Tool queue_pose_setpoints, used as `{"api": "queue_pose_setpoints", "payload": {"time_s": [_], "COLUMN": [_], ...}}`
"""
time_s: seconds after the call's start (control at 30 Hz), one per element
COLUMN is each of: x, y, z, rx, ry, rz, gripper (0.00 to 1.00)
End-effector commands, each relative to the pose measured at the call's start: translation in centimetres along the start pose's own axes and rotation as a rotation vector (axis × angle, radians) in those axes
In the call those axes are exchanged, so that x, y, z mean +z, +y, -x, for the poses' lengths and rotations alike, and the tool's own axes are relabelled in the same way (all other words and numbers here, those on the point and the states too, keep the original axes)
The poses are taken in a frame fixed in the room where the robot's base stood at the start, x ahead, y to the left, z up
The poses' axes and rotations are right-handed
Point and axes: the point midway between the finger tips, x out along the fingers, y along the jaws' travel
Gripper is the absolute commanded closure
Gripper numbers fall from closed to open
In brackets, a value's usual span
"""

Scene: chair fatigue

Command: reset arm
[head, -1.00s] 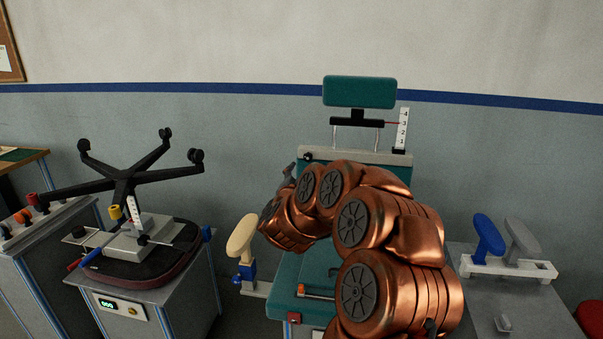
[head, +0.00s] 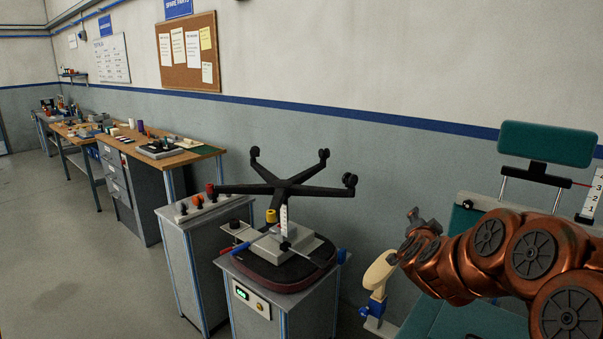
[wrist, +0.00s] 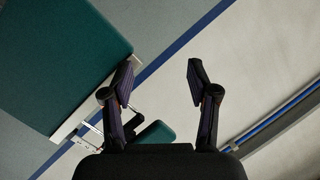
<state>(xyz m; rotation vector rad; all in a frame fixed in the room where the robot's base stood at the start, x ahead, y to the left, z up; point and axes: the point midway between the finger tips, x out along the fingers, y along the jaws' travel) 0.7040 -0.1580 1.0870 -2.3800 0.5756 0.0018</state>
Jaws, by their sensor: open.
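My copper arm reaches in from the right in the head view, and my gripper (head: 413,222) shows small and dark at its far end. In the wrist view my gripper (wrist: 158,85) has its two dark fingers spread apart with nothing between them. A green padded chair (head: 547,142) stands behind my arm at the right. In the wrist view a large green pad (wrist: 60,55) is to the left of the fingers, apart from them. My arm hides part of the chair.
An upturned black five-star chair base (head: 287,187) sits on a grey test stand (head: 275,313) left of my arm. A cream armrest (head: 379,269) stands close below my gripper. Workbenches (head: 190,158) line the wall, and the floor (head: 80,260) at left is clear.

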Motion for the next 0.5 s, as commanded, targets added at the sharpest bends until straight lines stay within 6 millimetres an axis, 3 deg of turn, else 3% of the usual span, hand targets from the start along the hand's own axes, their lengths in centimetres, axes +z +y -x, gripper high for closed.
{"api": "queue_pose_setpoints", "payload": {"time_s": [0.1, 0.23, 0.37, 0.5], "x": [3.0, 6.3, 9.2, 11.9], "y": [-3.1, -5.1, -5.9, -5.3], "z": [3.1, 7.1, 11.7, 17.2], "rx": [-0.066, -0.118, -0.153, -0.168], "ry": [-0.167, -0.349, -0.52, -0.703], "rz": [0.052, 0.126, 0.213, 0.321], "gripper": [0.41, 0.41, 0.41, 0.41]}}
